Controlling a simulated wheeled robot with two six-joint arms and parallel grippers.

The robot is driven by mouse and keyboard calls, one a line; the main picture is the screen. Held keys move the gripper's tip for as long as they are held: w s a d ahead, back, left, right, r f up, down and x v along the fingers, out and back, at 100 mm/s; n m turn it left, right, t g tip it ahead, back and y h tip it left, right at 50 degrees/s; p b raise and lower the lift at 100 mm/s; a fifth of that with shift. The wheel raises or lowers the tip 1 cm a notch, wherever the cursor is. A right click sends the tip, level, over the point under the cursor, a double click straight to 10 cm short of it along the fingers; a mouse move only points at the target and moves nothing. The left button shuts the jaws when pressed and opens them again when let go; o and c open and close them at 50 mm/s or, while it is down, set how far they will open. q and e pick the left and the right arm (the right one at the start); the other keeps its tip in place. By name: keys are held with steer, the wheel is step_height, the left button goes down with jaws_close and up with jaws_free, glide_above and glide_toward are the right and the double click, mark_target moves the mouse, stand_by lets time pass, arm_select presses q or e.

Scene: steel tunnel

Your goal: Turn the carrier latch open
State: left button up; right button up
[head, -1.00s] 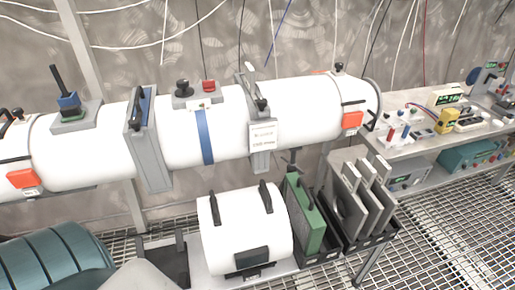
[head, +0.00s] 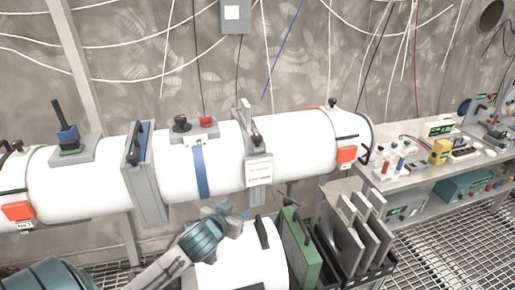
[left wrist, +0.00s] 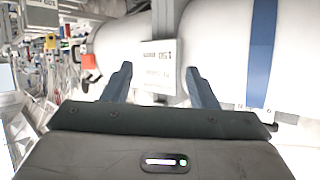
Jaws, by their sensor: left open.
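A white horizontal tube (head: 90,190) runs along the wall. A grey collar (head: 258,165) on it bears a white label and a dark-and-silver lever (head: 250,122) on top. I cannot tell for sure which fitting is the carrier latch. My left gripper (head: 232,212) is below the tube, in front of the blue band and collar, open and empty. In the left wrist view, its open fingers (left wrist: 158,68) point towards the labelled collar plate (left wrist: 160,50), apart from it as far as I can see. My right gripper is out of view.
A white cylinder with dark handles (head: 265,258) stands low, partly hidden by my left arm. A green panel (head: 300,250) and a rack of grey plates (head: 355,235) stand to its right. A bench (head: 400,170) with instruments is at right.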

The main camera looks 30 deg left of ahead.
mark_target(256, 138)
arm_select(q)
steer(key=w+a+r+t+h, duration=0.1)
steer(key=w+a+r+t, duration=0.1)
steer(key=w+r+t, duration=0.3)
steer(key=w+a+r, duration=0.2)
steer(key=w+r, duration=0.2)
steer(key=r, duration=0.3)
steer(key=w+p, duration=0.1)
steer(key=w, duration=0.2)
steer(key=w+p, duration=0.2)
steer(key=w, duration=0.1)
steer(key=w+p, duration=0.1)
steer(key=w, duration=0.2)
steer(key=shift+a+r, duration=0.35)
steer(key=shift+r, duration=0.05)
steer(key=shift+w+f+p, duration=0.15)
steer(key=shift+w+p, duration=0.25)
steer(key=shift+w, duration=0.25)
steer(key=shift+m+h, duration=0.3)
steer(key=shift+h, duration=0.1)
steer(key=shift+c, duration=0.4)
steer(key=c, duration=0.9)
